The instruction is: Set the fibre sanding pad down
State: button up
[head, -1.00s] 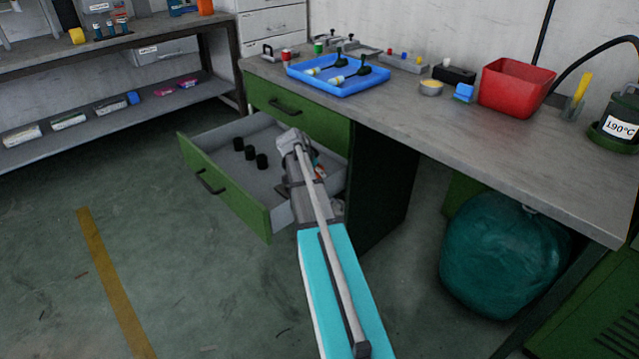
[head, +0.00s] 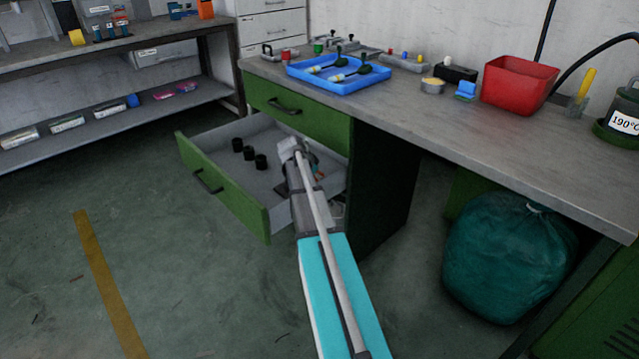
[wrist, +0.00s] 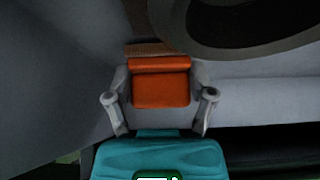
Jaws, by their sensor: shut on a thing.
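An orange pad (wrist: 160,88), which I take to be the fibre sanding pad, sits between the two grey fingers of my gripper (wrist: 160,76) in the wrist view. The fingers are shut on its sides. A brownish strip (wrist: 150,49) shows just beyond its far edge; I cannot tell whether it is part of the pad. In the head view my gripper (head: 314,168) is low inside the open green drawer (head: 225,195), at its right part, largely hidden behind my arm. Only a small orange patch shows there. Contact between pad and drawer floor cannot be told.
Several black cylinders (head: 249,153) stand in the drawer's left part. A dark round rim (wrist: 235,25) is close beyond the pad in the wrist view. The workbench (head: 430,118) above carries a blue tray (head: 340,86) and a red bin (head: 518,86). A green bag (head: 508,255) stands below.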

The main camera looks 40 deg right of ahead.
jog(key=shift+f, duration=0.5)
jog(key=o, duration=0.9)
jog(key=shift+o, duration=0.2)
jog(key=shift+r, duration=0.25)
jog(key=shift+p+v, duration=0.7)
jog(key=shift+v, duration=0.15)
jog(key=p+v, duration=0.8)
jog(key=v, duration=0.2)
jog(key=shift+r, duration=0.1)
